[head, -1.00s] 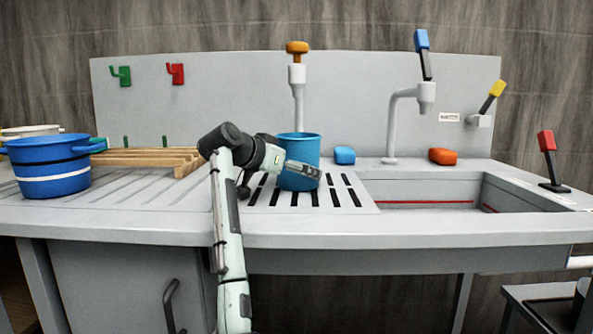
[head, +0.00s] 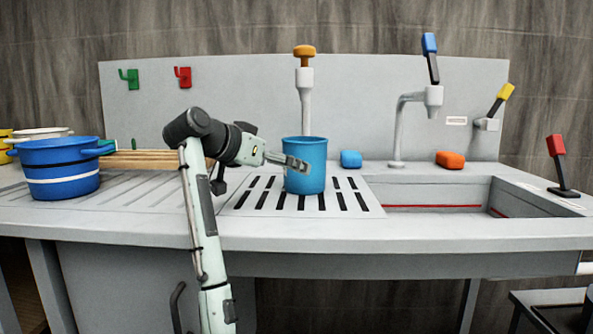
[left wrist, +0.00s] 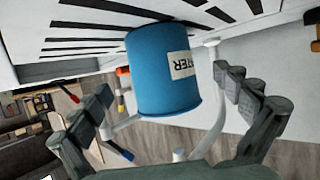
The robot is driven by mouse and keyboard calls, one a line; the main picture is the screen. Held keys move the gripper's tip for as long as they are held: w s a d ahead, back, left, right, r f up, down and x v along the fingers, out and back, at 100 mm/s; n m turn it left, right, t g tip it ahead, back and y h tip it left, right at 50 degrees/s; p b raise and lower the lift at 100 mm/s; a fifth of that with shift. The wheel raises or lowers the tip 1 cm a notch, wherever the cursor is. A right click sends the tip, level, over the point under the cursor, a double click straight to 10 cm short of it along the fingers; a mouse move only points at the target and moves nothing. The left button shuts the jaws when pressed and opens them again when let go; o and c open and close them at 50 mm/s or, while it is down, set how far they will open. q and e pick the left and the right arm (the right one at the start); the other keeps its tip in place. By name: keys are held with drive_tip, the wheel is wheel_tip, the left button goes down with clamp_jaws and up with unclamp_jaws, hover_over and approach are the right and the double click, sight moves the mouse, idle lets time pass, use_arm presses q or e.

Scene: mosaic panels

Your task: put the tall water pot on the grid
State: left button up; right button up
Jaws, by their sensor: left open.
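The tall water pot (head: 311,172) is a blue cylinder standing upright on the slotted grid (head: 262,200), below the white tap with the orange handle. In the left wrist view the pot (left wrist: 158,75) shows a white label reading "WATER", and the grid's dark slots (left wrist: 95,28) lie beside its base. My left gripper (head: 300,164) is open at the pot's left front side in the head view. In the wrist view its two fingers (left wrist: 165,115) are spread wide on either side of the pot, apart from it. My right gripper is not in view.
A blue pot with a white stripe (head: 60,182) stands on the ribbed drainboard at left, by a wooden rack (head: 155,160). Counter around the grid's front is clear.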

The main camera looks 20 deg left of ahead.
use_arm(q)
drive_tip(key=shift+v, duration=1.95)
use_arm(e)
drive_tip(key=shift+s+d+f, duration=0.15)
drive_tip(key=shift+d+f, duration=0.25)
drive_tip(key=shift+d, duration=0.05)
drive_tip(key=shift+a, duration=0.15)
